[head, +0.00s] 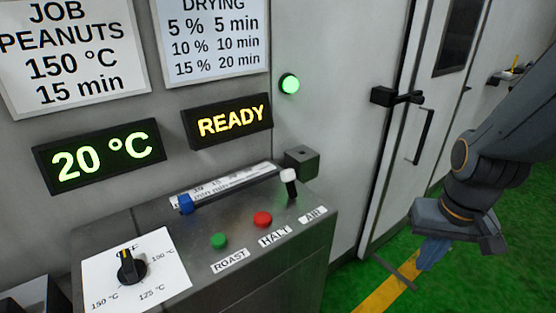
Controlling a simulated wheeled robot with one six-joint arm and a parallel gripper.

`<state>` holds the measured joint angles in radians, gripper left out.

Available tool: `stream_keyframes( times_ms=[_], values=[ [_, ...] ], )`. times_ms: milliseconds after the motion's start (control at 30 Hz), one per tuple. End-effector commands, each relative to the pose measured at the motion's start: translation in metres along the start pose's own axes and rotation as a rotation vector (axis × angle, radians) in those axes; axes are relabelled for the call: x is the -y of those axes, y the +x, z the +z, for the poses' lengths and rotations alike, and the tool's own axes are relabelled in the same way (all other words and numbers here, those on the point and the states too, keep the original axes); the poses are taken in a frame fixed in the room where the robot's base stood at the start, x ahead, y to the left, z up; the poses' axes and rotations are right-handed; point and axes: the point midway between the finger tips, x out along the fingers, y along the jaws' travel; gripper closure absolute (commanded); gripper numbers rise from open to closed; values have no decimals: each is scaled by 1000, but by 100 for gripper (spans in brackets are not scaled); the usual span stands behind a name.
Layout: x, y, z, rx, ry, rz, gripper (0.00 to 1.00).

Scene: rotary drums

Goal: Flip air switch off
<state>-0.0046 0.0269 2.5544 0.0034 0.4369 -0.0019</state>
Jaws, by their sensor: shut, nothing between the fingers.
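The air switch (288,177) is a small lever with a white tip, at the back right of the sloped metal control panel (195,262). It stands up, leaning slightly left in the picture. The label AIR (313,213) is on the panel in front of it. My gripper (428,260) is to the right of the panel, apart from it, over the green floor. Its fingers point down and are closed, with nothing seen between them.
The panel also has a red HALT button (262,219), a green ROAST button (219,240), a black dial (131,268) and a blue slider (186,204). A dark box (301,163) sits behind the switch.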

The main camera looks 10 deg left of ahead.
Motion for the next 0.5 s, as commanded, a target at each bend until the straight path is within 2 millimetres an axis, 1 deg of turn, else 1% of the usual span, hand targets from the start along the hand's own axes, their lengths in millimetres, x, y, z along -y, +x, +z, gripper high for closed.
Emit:
stream_keyframes(
  times_ms=[67, 167, 267, 300, 367, 400, 467, 500],
  values=[
    [7, -3, -12, 4, -26, -2, 100],
    [28, -12, -42, 19, -98, -7, 100],
    [65, -28, -84, 44, -212, -13, 100],
    [84, -36, -101, 57, -264, -15, 100],
    [115, -50, -124, 79, -346, -18, 100],
    [136, -60, -138, 92, -401, -19, 100],
    [170, -75, -155, 111, -480, -20, 100],
    [193, -86, -164, 124, -533, -20, 100]
  ],
)
